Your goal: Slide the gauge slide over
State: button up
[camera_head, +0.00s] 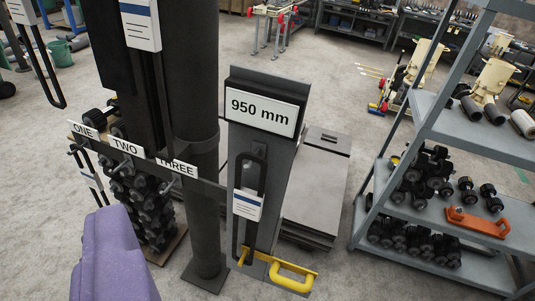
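A tall dark grey gauge panel (268,165) stands in the middle of the view with a white "950 mm" sign (262,110) at its top. A black looped handle (250,165) with a white and blue tag (248,205) hangs upright on its front. A yellow bracket with a loop handle (295,278) sits low at the panel's foot. No part is labelled as the gauge slide, so I cannot tell for certain which piece it is. My gripper's fingers do not show. A purple block, possibly part of my arm, fills the lower left.
Dark posts (195,130) stand left of the panel, with a bar of ONE, TWO and THREE labels (125,146). A dumbbell rack (140,200) is behind them. A grey shelf (440,215) stands at right; grey stacked plates (318,190) lie behind the panel. Open floor (335,100) lies beyond.

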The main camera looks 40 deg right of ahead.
aim_at(276, 263)
jog(key=z, duration=0.85)
